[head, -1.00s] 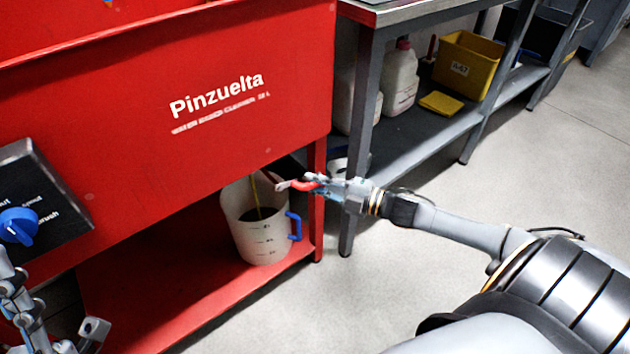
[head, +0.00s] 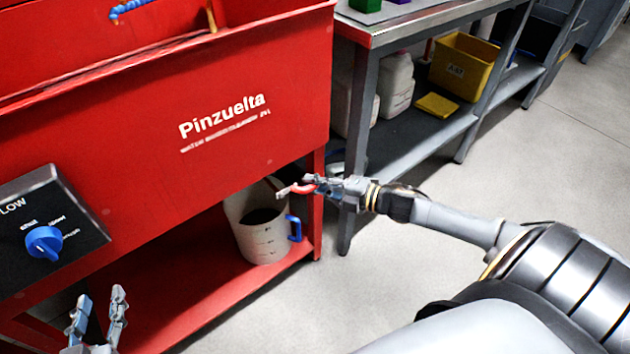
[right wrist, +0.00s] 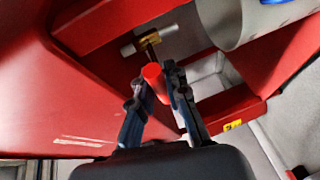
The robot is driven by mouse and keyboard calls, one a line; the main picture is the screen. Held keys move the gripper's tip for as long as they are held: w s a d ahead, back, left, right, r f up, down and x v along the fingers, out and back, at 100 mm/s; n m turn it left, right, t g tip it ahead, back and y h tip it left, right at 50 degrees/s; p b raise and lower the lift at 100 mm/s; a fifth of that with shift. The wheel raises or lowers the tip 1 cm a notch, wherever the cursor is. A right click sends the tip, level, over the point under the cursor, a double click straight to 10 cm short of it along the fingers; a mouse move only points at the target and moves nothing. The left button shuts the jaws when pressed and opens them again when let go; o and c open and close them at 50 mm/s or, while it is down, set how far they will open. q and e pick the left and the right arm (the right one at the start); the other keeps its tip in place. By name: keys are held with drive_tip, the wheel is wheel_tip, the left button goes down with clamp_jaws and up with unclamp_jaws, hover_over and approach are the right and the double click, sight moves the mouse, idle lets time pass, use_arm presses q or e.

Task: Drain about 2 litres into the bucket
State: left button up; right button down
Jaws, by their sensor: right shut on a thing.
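A white translucent bucket (head: 262,240) with a blue handle (head: 295,228) and printed level marks stands on the red lower shelf. Dark liquid (head: 261,217) shows inside it; I cannot read the level. No stream shows above the liquid now. The red drain valve handle (head: 303,188) is beside and above the bucket. My right gripper (head: 312,186) is shut on it. The right wrist view shows the red handle (right wrist: 154,78) between the fingers, by the brass valve (right wrist: 148,40), with part of the bucket (right wrist: 218,18). My left gripper (head: 98,298) is open and empty at the lower left.
The red Pinzuelta tank (head: 230,90) fills the left, with a blue knob (head: 44,242) on a dark panel. A grey bench (head: 410,145) to the right holds white jugs (head: 397,85) and a yellow bin (head: 463,66). The floor (head: 420,265) in front is clear.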

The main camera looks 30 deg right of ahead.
drive_tip(key=shift+r+n+p, duration=0.15)
drive_tip(key=shift+n+p, duration=0.15)
drive_tip(key=shift+p, duration=0.05)
use_arm(q)
drive_tip(key=f+g, duration=0.1)
drive_tip(key=s+f, duration=0.1)
drive_tip(key=f, duration=0.1)
drive_tip(key=s+a+f+g, duration=0.1)
drive_tip(key=shift+s+a+f+g+y, duration=0.1)
drive_tip(key=shift+s+f+g+y, duration=0.05)
drive_tip(key=shift+g+y, duration=0.2)
use_arm(e)
drive_tip(key=c, duration=1.3)
unclamp_jaws()
drive_tip(key=shift+s, duration=0.1)
drive_tip(key=v, duration=1.2)
drive_tip(key=shift+r, duration=0.2)
drive_tip(key=shift+a, duration=0.15)
